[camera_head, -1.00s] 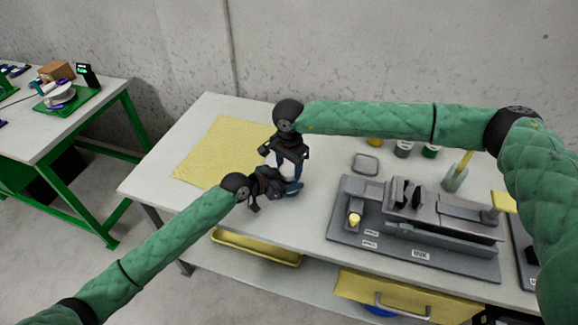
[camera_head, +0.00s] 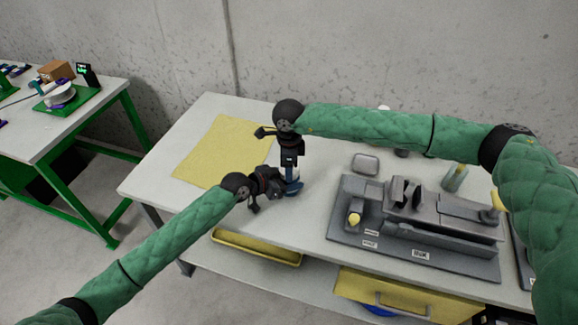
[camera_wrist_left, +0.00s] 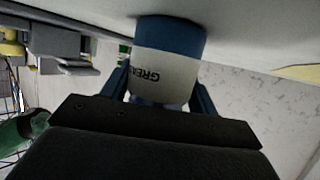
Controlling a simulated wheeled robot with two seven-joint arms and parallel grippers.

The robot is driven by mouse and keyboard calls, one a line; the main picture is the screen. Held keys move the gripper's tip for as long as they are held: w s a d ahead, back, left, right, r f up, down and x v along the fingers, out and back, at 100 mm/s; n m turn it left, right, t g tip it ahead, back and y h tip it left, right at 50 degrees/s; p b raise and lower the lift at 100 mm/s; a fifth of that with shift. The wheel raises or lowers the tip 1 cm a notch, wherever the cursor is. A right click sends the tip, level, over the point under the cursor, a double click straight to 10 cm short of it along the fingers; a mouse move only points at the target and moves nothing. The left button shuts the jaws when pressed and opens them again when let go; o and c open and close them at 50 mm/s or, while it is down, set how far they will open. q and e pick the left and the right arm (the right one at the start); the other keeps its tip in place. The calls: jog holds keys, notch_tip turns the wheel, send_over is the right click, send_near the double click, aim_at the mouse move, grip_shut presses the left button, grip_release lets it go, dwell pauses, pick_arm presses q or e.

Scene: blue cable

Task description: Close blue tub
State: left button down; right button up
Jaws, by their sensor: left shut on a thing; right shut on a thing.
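The blue tub (camera_head: 293,188) stands on the workbench, with my left gripper (camera_head: 283,187) shut on its side. In the left wrist view, which is upside down, the tub (camera_wrist_left: 168,60) shows a blue base and a white band with dark lettering. My left gripper's fingers (camera_wrist_left: 160,95) lie on both sides of it. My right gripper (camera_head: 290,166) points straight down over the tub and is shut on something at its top. The lid cannot be made out behind the jaws.
A yellow mat (camera_head: 215,155) lies behind the grippers. A grey fixture (camera_head: 415,225) with a vise-like machine stands to the right. A small grey box (camera_head: 365,163) sits behind it. The bench front left of the fixture is clear.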

jog(key=o, duration=1.1)
jog(key=shift+r, duration=2.3)
jog(key=shift+c, duration=0.6)
